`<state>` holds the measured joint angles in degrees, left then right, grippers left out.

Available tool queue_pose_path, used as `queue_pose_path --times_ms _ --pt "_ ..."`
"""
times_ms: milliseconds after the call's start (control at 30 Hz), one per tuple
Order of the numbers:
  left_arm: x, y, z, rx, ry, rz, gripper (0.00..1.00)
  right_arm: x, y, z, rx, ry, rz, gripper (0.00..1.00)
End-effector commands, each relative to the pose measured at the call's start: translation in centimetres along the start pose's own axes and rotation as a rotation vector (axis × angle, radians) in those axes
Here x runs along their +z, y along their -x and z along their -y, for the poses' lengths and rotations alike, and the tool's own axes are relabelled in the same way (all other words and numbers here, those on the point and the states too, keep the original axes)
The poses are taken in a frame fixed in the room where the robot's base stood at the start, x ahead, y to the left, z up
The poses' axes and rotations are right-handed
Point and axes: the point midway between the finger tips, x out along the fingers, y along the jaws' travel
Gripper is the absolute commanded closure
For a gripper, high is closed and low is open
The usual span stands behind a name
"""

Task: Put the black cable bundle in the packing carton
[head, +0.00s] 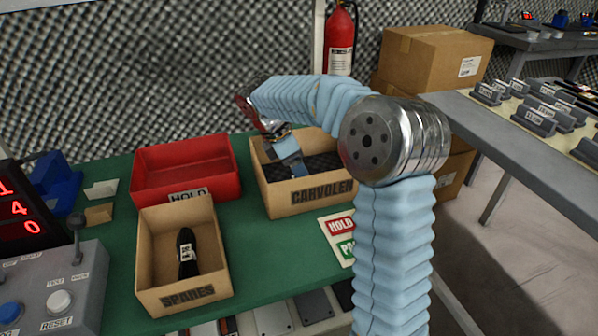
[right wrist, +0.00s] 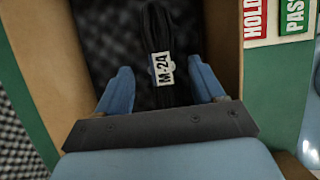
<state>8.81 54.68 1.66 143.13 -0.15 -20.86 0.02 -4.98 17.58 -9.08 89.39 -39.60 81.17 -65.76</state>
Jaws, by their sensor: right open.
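The CARVOLEN carton (head: 310,198) is an open cardboard box with dark foam inside, on the green table. My right gripper (head: 290,160) points down into it from above, and its fingers (right wrist: 160,88) are open. In the right wrist view, a black cable bundle (right wrist: 158,28) with a white M-24 tag lies in this carton, between and just beyond the fingertips. I cannot tell whether they touch it. In the head view I cannot make out this bundle. A second black tagged item (head: 187,252) lies in the SPARES box (head: 188,293). My left gripper is not in view.
A red HOLD tray (head: 185,170) stands behind the SPARES box. A grey control box (head: 60,295) is at front left. Cardboard boxes (head: 435,55) and a fire extinguisher (head: 340,40) stand behind.

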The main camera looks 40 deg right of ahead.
Motion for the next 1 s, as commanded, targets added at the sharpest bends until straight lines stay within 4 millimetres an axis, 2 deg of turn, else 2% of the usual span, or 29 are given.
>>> queue_pose_path --times_ms 33,200,400,600,1000 --pt "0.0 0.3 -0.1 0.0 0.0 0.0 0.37 0.0 1.4 -0.1 0.004 0.0 -0.002 0.32" --pt "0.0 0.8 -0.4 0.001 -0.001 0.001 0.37 0.0 5.7 -0.1 0.004 0.001 -0.002 0.32" --pt "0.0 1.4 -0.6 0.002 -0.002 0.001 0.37 0.0 9.3 -0.1 0.002 0.001 -0.001 0.32" --pt "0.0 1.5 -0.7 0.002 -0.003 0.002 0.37 -0.1 10.6 0.0 -0.001 0.001 0.0 0.32" --pt "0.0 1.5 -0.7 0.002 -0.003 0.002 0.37 -0.1 10.6 0.0 -0.001 0.001 0.0 0.32"
